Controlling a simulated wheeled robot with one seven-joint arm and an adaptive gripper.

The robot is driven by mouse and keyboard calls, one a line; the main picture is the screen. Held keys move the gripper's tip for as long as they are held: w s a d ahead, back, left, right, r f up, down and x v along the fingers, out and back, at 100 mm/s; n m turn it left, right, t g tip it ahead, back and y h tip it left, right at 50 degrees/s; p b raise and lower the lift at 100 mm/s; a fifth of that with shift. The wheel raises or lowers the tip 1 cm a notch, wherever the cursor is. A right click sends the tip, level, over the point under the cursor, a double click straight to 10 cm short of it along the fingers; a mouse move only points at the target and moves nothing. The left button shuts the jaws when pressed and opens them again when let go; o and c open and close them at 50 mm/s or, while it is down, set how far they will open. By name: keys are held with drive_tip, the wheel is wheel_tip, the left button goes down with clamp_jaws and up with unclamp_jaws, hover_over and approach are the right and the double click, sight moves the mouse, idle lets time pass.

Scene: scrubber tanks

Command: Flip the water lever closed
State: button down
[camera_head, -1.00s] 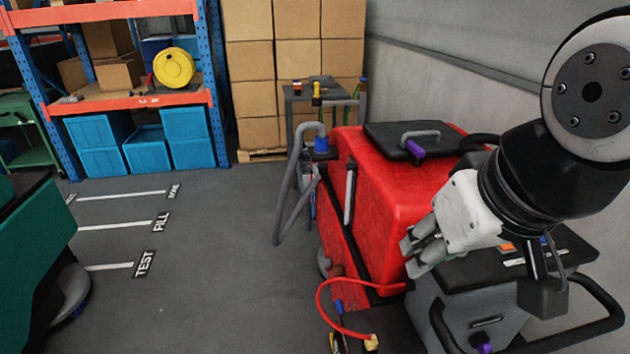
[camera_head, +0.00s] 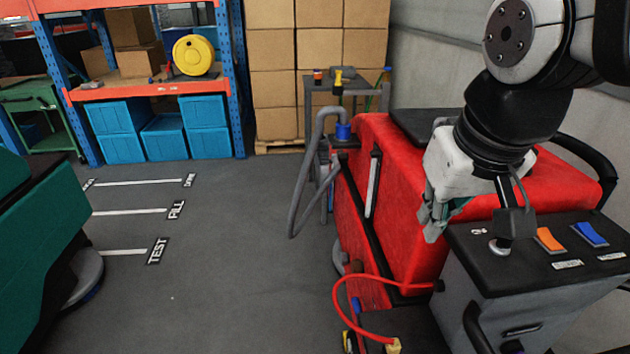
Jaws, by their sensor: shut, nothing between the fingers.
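My gripper (camera_head: 432,226) is shut and empty. It points downward in front of the side of the red scrubber tank (camera_head: 405,180), left of the black control panel; I cannot tell whether it touches the tank. No part is clearly recognisable as the water lever. A small yellow-topped upright fitting (camera_head: 338,78) stands on the grey stand behind the tank. A blue fitting (camera_head: 343,131) sits at the end of the grey hose. A red hose (camera_head: 345,285) loops low on the scrubber to a yellow connector (camera_head: 393,346). My arm hides part of the tank top.
The control panel (camera_head: 480,262) carries an orange switch (camera_head: 549,239) and a blue switch (camera_head: 590,234). A grey hose (camera_head: 303,185) bends beside the tank. A teal machine (camera_head: 40,250) stands at left. The floor (camera_head: 230,260) between is clear. Shelves and stacked boxes stand behind.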

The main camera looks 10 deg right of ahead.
drive_tip(key=w+f+g+b, duration=0.2)
drive_tip(key=w+f+b, duration=0.4)
drive_tip(key=w+f, duration=0.45)
drive_tip(key=g+h+b, duration=0.2)
drive_tip(key=g+b, duration=0.2)
drive_tip(key=b, duration=1.2)
hover_over(355, 303)
drive_tip(key=w+a, duration=0.3)
wheel_tip(355, 303, down, 33)
drive_tip(key=shift+s+a+f, duration=0.1)
drive_tip(key=shift+a+f, duration=0.05)
drive_tip(key=shift+a, duration=0.05)
drive_tip(key=b+x, duration=0.4)
drive_tip(key=x, duration=1)
drive_tip(key=shift+a, duration=0.1)
